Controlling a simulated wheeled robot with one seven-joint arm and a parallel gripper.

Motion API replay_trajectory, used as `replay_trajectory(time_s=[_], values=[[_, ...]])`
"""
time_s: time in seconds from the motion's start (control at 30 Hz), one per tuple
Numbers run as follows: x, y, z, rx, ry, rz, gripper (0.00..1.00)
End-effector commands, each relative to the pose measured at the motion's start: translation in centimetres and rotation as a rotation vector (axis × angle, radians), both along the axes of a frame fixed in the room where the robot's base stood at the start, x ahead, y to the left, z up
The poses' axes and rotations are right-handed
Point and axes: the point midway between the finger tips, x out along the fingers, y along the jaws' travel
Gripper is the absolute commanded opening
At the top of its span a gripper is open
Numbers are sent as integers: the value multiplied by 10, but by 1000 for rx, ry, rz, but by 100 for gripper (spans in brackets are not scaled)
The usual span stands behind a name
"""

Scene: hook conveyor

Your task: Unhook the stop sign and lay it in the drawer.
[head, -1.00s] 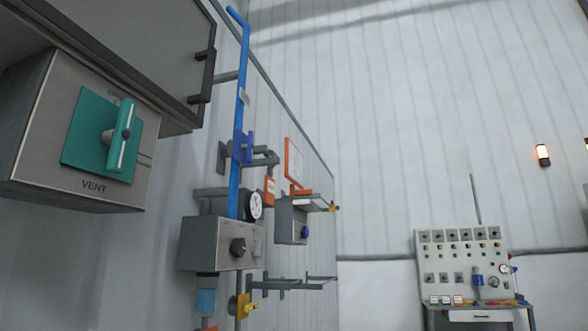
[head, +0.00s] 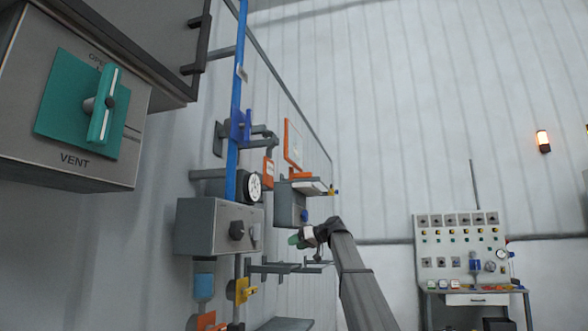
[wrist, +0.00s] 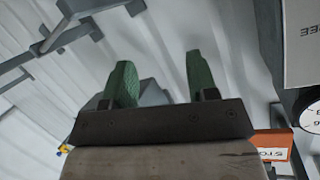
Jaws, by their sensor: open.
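My gripper (head: 294,240) is raised at the lower middle of the head view, in front of the wall fittings. In the wrist view its two green fingers (wrist: 160,78) are apart with nothing between them. A small orange and white sign (head: 268,172) hangs by the gauge in the head view. In the wrist view an orange-edged sign (wrist: 272,153) with partly visible letters, apparently the stop sign, is at the lower right, beside the gripper and apart from the fingers. Its hook is hard to make out. A drawer (head: 478,299) with a dark handle is in the workbench at the right and looks shut.
A grey control box (head: 215,228), a gauge (head: 254,187), a blue pipe (head: 238,95) and several grey brackets (head: 273,268) line the left wall. A vent box (head: 78,115) is at the near left. The floor area between wall and workbench (head: 462,242) is mostly out of view.

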Motion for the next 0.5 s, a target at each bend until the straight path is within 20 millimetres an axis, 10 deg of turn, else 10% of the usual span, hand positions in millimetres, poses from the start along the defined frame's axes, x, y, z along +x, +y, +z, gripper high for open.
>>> replay_trajectory(time_s=[0.3, 0.5], values=[[-34, 12, 229, 105, -267, 146, 53], [-68, 16, 323, 147, -386, 212, 53]])
